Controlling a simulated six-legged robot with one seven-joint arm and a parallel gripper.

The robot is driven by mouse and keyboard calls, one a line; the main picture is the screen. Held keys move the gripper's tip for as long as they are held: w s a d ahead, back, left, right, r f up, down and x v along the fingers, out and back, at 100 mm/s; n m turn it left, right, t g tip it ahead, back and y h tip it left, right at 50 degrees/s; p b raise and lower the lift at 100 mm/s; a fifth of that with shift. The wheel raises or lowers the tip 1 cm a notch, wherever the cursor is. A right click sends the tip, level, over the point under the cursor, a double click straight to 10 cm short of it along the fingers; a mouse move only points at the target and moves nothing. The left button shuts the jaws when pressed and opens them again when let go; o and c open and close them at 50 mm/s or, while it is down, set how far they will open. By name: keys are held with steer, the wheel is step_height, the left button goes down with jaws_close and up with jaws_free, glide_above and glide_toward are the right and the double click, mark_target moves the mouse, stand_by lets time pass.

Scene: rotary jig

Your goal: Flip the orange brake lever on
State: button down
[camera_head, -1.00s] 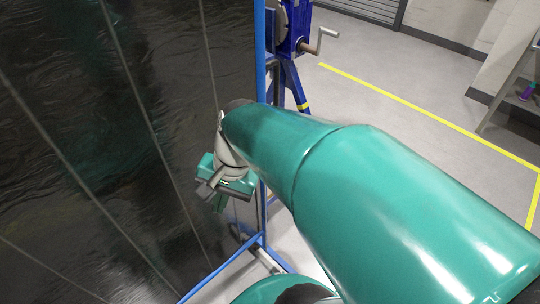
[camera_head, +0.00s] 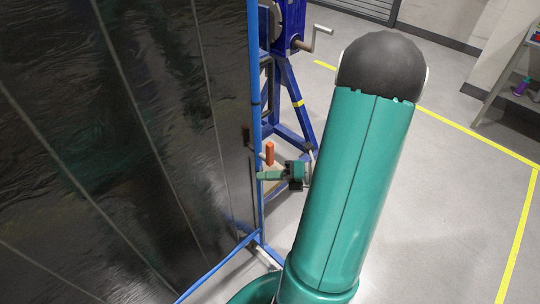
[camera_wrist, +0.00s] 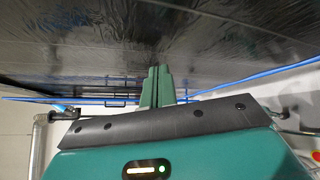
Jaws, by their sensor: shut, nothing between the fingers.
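The orange brake lever (camera_head: 269,153) shows in the head view as a small upright orange grip on a grey arm, beside the blue frame edge of the dark panel. My gripper (camera_head: 260,175) is just below it in the picture, its fingers pointing left towards the panel edge. I cannot tell whether the fingers touch the lever. In the wrist view my gripper (camera_wrist: 156,72) has its two green fingers together with nothing between them. I cannot make out the orange grip in the wrist view.
The large dark panel (camera_head: 110,150) with its blue frame fills the left. A blue stand (camera_head: 292,95) with a hand crank (camera_head: 318,38) stands behind it. Open grey floor with yellow lines (camera_head: 480,146) lies to the right. A shelf (camera_head: 520,85) stands far right.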

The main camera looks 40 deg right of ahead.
mark_target(272, 156)
steer(key=s+d+f+m+t+h, duration=0.3)
steer(key=d+m+t+h, duration=0.1)
steer(key=d+m, duration=0.3)
steer(key=shift+d+f+m+t, duration=0.3)
steer(key=shift+m+t, duration=0.1)
steer(key=shift+m, duration=0.6)
steer(key=shift+w, duration=0.1)
steer(key=w, duration=0.9)
steer(key=shift+w+a, duration=0.1)
steer(key=shift+a, duration=0.05)
steer(key=shift+d, duration=0.35)
steer(key=shift+w, duration=0.1)
steer(key=shift+d, duration=0.1)
